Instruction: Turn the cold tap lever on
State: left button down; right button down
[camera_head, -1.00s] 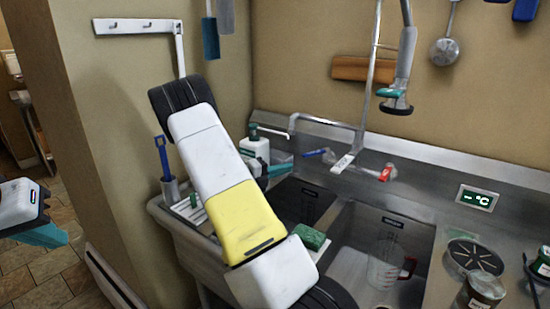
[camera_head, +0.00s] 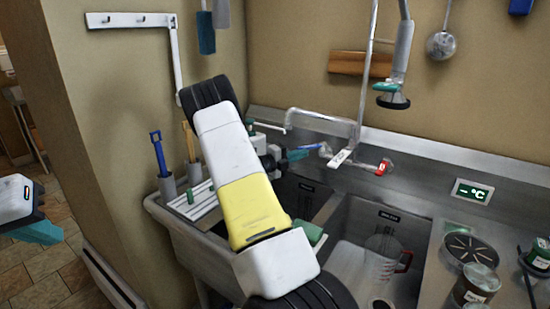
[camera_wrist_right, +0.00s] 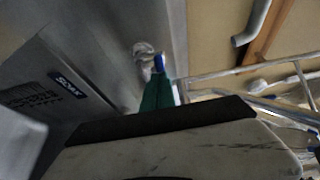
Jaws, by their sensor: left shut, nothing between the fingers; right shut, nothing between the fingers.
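The cold tap lever (camera_head: 324,148) is blue and sits on the left side of the wall tap, behind the sink. My right gripper (camera_head: 300,155) is shut and empty, its teal fingertips right at the lever in the head view. In the right wrist view the shut teal fingers (camera_wrist_right: 160,90) point at the blue lever (camera_wrist_right: 158,63), which shows just past their tips. I cannot tell whether they touch. My left gripper (camera_head: 42,233) is shut and empty at the left edge, far from the tap.
The red hot tap lever (camera_head: 384,167) is to the right of the blue one. The tap pipe (camera_head: 320,119) arches above. A steel double sink (camera_head: 345,215) holds a measuring jug (camera_head: 381,258). Brushes (camera_head: 158,155) stand at the left. A hanging spray head (camera_head: 392,98) is above right.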

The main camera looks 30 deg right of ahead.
jog(key=shift+w+d, duration=0.1)
jog(key=shift+w, duration=0.15)
jog(key=shift+w, duration=1.5)
